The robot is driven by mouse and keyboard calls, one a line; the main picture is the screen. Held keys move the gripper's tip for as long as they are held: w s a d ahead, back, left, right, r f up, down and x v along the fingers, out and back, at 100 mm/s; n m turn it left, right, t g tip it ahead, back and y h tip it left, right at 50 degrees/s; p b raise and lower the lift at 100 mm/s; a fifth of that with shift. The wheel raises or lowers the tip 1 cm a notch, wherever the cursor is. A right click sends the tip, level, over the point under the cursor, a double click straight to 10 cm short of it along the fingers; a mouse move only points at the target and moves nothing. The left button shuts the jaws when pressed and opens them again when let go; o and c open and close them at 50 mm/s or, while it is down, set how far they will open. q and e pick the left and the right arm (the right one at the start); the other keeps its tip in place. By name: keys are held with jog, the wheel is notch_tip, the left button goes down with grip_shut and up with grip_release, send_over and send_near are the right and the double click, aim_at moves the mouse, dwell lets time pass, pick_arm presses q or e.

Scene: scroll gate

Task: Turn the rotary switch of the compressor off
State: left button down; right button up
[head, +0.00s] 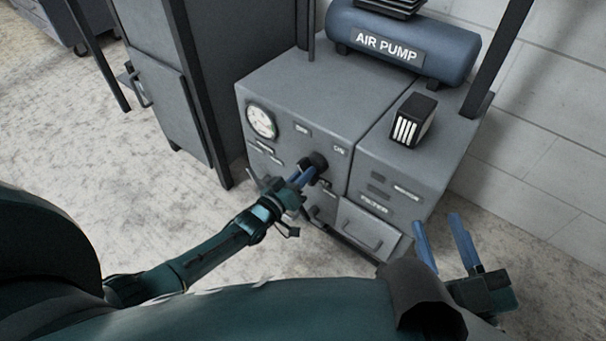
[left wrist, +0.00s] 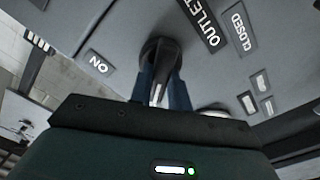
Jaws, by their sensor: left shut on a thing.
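The compressor (head: 300,85) is a grey cabinet with a round gauge (head: 261,121) on its front and OFF and ON labels. The black rotary switch (head: 317,161) sits on the front below these labels. My left gripper (head: 309,173) is shut on the switch, its blue fingers on either side of the knob. In the left wrist view the switch (left wrist: 160,62) shows between the fingers, with the ON label (left wrist: 98,62) to its left. The fingers hide part of the knob. My right gripper (head: 443,243) is at the lower right, its blue fingers apart, empty.
A blue tank marked AIR PUMP (head: 400,45) sits on top of the cabinet. A small black box with white stripes (head: 413,120) stands on the right part. A drawer (head: 368,229) tilts out below the FILTER label. A grey cabinet (head: 165,100) stands at the left.

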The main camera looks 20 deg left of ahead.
pick_arm(q)
jog(key=shift+f, duration=0.1)
jog(key=c, duration=1.3)
grip_release()
jog(key=p+v, duration=0.4)
jog(key=v, duration=0.9)
jog(key=shift+s, duration=0.15)
pick_arm(e)
jog(key=shift+d+g+h, duration=0.3)
jog(key=shift+d+h, duration=0.25)
jog(key=shift+h, duration=0.15)
